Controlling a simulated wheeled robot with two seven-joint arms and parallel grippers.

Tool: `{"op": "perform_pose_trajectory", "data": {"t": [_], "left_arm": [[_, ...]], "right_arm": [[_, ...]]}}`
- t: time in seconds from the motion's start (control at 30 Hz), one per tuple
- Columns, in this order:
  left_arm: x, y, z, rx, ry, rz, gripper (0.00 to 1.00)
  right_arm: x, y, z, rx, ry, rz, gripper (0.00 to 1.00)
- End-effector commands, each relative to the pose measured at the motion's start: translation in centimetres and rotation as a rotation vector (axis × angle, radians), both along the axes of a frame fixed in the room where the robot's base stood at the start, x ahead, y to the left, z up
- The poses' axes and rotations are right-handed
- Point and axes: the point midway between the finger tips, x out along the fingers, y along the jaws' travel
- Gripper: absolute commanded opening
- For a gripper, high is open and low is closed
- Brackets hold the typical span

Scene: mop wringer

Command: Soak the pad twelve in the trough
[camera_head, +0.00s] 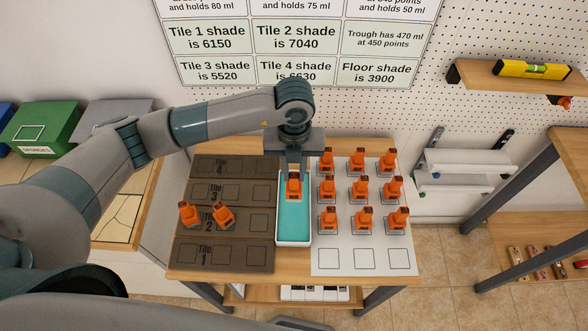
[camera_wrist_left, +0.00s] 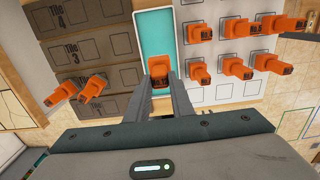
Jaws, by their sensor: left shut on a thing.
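My left gripper (camera_head: 295,174) points down over the far part of the trough and is shut on an orange-handled pad (camera_head: 293,189). The same pad (camera_wrist_left: 160,68) shows between the fingertips in the left wrist view; its number is too small to read surely. The white trough (camera_head: 294,242) holds teal liquid and stands in the middle of the table. The pad's handle is upright within the trough's outline; its underside is hidden, so I cannot tell whether it touches the liquid. My right gripper is not in view.
Several orange-handled pads (camera_head: 363,190) stand in rows on a white sheet (camera_head: 325,248) right of the trough; its front row of squares is empty. Two pads (camera_head: 188,213) (camera_head: 223,215) stand on the brown Tile 2 board (camera_head: 260,222) at left. A pegboard with signs (camera_head: 295,37) rises behind.

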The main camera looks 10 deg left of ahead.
Motion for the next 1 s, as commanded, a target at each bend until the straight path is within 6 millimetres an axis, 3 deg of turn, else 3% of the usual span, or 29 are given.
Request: {"op": "perform_pose_trajectory", "data": {"t": [0.37, 1.0], "left_arm": [[0.0, 0.0, -0.7, 0.000, 0.001, -0.002, 0.03], [0.0, 0.0, -6.8, 0.000, 0.001, -0.003, 0.03]], "right_arm": [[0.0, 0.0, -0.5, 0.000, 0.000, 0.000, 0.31], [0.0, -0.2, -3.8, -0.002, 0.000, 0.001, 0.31]]}}
